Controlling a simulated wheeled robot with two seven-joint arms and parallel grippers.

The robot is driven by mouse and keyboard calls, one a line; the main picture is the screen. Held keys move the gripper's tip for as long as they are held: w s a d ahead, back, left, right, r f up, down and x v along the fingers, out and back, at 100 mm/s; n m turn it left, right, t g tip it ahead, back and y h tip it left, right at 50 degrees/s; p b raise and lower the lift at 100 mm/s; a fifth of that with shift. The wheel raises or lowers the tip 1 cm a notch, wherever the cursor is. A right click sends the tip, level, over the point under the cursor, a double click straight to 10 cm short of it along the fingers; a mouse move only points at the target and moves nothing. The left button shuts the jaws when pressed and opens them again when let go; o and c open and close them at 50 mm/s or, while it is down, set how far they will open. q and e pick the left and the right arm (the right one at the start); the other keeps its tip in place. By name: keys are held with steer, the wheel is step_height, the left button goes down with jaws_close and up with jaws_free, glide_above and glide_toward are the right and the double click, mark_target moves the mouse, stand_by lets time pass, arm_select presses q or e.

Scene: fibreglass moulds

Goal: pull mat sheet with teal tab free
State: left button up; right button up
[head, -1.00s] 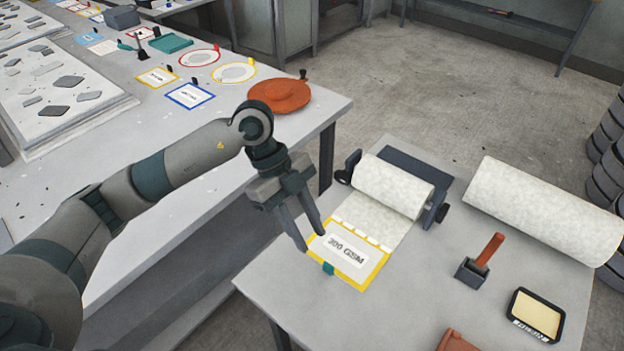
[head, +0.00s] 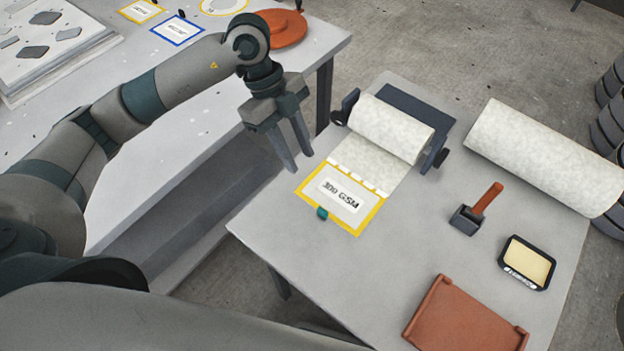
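My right gripper is out of view.
The table (head: 400,262) also holds a hammer-like tool (head: 476,209), a framed yellow pad (head: 527,264) and a brown tray (head: 463,318). A larger mat roll (head: 540,155) lies at the right. A gap separates this table from the long bench (head: 150,190).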

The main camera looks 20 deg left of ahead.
mark_target(322, 210)
arm_select(q)
steer(key=p+x, duration=0.4)
steer(key=x, duration=1.1)
steer(key=shift+s+d+f, duration=0.1)
steer(key=shift+s+d, duration=0.05)
steer(key=shift+d, duration=0.05)
steer(key=shift+x, duration=0.75)
jaws_close()
steer(key=shift+s+a+p, duration=0.25)
steer(key=shift+s+p, duration=0.2)
steer(key=shift+s, duration=0.2)
steer(key=shift+s+a+p, duration=0.3)
steer(key=shift+s+p, duration=0.2)
steer(key=shift+s, duration=0.15)
steer(key=shift+s+a+p, duration=0.25)
steer(key=shift+s+p, duration=0.2)
steer(key=shift+s, duration=0.2)
steer(key=shift+s+a+p, duration=0.5)
steer(key=shift+s+p, duration=0.15)
steer(key=shift+s, duration=0.65)
steer(key=shift+s+a+p, duration=0.55)
steer(key=shift+s+p, duration=0.15)
steer(key=shift+s, duration=0.55)
steer(key=shift+s+a+p, duration=0.5)
steer(key=shift+s+p, duration=0.15)
steer(key=shift+s, duration=0.65)
